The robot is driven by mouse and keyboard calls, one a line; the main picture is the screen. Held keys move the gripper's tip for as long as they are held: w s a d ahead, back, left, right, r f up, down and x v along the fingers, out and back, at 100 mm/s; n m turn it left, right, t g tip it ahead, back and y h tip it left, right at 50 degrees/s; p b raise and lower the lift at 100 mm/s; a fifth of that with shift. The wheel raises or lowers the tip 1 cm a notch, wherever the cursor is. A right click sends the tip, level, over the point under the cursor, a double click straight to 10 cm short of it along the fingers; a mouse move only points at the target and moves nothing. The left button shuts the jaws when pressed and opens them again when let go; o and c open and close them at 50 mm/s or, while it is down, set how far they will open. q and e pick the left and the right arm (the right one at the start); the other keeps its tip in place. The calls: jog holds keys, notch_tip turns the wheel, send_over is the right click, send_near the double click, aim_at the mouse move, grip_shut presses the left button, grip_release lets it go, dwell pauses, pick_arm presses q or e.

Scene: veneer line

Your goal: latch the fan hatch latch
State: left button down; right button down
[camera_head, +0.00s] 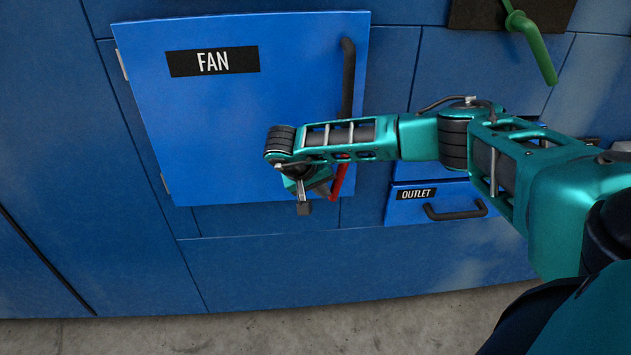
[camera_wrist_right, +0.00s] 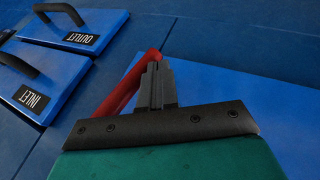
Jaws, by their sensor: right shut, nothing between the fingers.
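The fan hatch (camera_head: 225,130) is a blue door with a black FAN label and hinges on its left side; it looks closed or nearly so. The red latch (camera_head: 339,180) is a bar at the hatch's lower right corner, slanting down and left, partly hidden by my right arm. In the right wrist view the red latch (camera_wrist_right: 128,92) runs diagonally beside and behind my fingers. My right gripper (camera_head: 304,207) is shut and empty at the hatch's lower edge, just left of the latch. Its fingertips (camera_wrist_right: 157,68) look very close to the latch; I cannot tell whether they touch.
A black handle (camera_head: 347,80) stands out at the hatch's right side. An OUTLET drawer (camera_head: 405,212) with a black handle is to the lower right. An INLET drawer (camera_wrist_right: 50,82) shows in the wrist view. A green lever (camera_head: 535,48) is at the upper right.

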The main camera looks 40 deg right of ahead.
jog(key=shift+s+d+f+h, duration=0.3)
jog(key=shift+d+f, duration=0.1)
jog(key=shift+d, duration=0.15)
dwell(0.4)
